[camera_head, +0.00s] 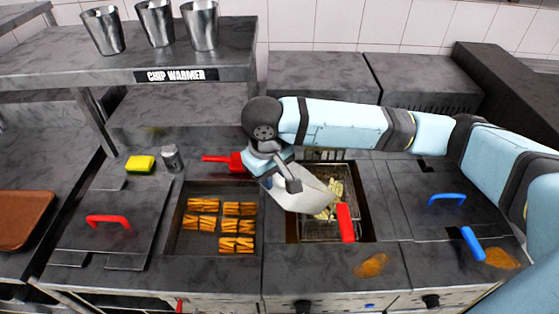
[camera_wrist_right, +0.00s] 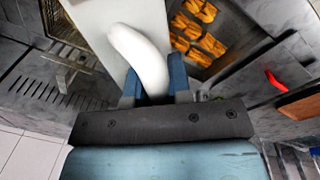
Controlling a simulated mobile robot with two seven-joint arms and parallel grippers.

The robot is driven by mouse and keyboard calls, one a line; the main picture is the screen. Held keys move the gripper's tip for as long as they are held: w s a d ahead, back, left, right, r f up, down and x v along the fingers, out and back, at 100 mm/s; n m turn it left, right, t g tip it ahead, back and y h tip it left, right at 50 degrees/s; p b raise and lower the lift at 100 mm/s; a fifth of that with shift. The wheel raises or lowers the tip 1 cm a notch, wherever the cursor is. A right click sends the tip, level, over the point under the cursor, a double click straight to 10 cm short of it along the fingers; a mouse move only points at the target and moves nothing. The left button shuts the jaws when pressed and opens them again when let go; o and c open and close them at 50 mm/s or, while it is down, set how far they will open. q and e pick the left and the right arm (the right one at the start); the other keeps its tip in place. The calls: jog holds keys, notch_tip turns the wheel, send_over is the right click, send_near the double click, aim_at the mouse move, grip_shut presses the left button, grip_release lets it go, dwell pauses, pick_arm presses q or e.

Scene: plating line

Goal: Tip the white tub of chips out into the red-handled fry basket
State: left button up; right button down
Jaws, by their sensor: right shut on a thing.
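My right gripper (camera_head: 278,170) is shut on the white tub (camera_head: 302,194). The wrist view shows its blue fingers (camera_wrist_right: 154,90) closed around the tub's curved white handle (camera_wrist_right: 143,58). The tub is tilted over the wire fry basket (camera_head: 320,232), which has a red handle (camera_head: 346,222) at its front. Pale chips (camera_head: 332,207) show at the tub's lower right edge, over or in the basket; the tub hides part of them, and I cannot tell whether some are still inside it. My left gripper is not in view.
A well (camera_head: 217,188) left of the basket holds several golden chip bundles. A red handle (camera_head: 218,160) lies behind it. A yellow sponge (camera_head: 140,164) and metal shaker (camera_head: 172,158) stand further left. Metal cups (camera_head: 156,22) stand on the chip warmer shelf. A blue-handled lid (camera_head: 446,199) lies right.

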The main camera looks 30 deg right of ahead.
jog(key=s+a+f+t+h, duration=0.1)
jog(key=a+f+t+h, duration=0.1)
jog(key=a+f+h, duration=0.5)
jog(key=shift+s+a+f+h, duration=0.25)
jog(key=shift+f+h, duration=1.05)
jog(key=shift+f, duration=1.35)
jog(key=shift+d, duration=0.1)
